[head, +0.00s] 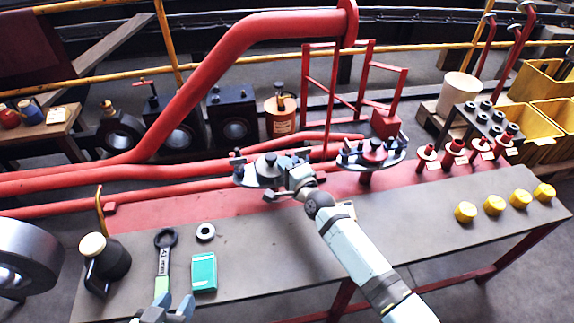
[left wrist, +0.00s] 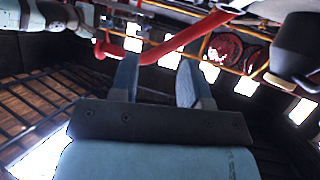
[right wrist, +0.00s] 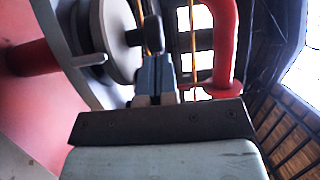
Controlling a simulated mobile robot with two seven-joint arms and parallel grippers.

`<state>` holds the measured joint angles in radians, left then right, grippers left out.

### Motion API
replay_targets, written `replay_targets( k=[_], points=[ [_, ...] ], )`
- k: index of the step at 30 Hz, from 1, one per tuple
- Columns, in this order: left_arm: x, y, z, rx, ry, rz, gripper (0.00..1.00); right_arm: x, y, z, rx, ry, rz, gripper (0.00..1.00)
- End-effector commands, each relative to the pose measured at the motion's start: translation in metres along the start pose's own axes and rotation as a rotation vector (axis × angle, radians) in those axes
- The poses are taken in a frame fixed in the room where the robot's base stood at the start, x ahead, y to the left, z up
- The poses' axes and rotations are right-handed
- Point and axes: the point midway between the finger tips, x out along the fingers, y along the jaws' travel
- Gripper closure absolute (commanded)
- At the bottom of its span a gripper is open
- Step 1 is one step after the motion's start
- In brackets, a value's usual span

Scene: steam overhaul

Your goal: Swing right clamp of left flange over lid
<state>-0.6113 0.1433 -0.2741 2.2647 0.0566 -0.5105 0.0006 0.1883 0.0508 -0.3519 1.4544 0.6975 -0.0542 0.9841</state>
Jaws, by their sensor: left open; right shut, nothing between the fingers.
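The left flange (head: 252,180) is a grey disc on the red pipework, with a lid and dark knob (head: 270,158) on top. A dark clamp stands upright at its left side (head: 237,158). The right clamp (head: 303,154) is at its right side, partly hidden by my right gripper (head: 297,188). That gripper is shut and empty, right against the flange's right side. In the right wrist view its fingers (right wrist: 155,72) are just below a dark rod-like clamp part (right wrist: 147,35); I cannot tell whether they touch. My left gripper (head: 168,308) is open and empty at the bench's front edge.
The right flange (head: 375,155) stands beside my right gripper. On the bench are a ring spanner (head: 164,255), a teal box (head: 204,272), a washer (head: 205,232), an oil can (head: 105,265) and yellow caps (head: 495,205). A thick red pipe (head: 215,75) rises behind.

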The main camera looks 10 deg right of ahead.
Motion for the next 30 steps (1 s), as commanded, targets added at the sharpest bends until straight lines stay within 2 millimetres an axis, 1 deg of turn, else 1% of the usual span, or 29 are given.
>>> replay_targets(
  k=[15,19,23,26,30],
  points=[
    [0.0,-0.001,0.001,0.0,-0.003,-0.002,0.57,0.001,0.0,0.0,0.0,0.0,0.0,1.0],
    [-0.001,-0.001,0.0,0.001,-0.003,-0.002,0.57,-0.004,0.0,0.0,0.0,0.0,0.001,1.0],
    [-0.002,-0.001,-0.003,0.003,-0.007,-0.005,0.57,-0.021,0.0,0.0,0.0,0.0,0.002,1.0],
    [-0.004,-0.002,-0.004,0.006,-0.015,-0.008,0.57,-0.042,-0.001,0.0,0.0,0.0,0.003,1.0],
    [-0.004,-0.003,-0.002,0.011,-0.028,-0.013,0.57,-0.076,-0.001,0.0,-0.002,-0.001,0.004,1.0]
  ],
)
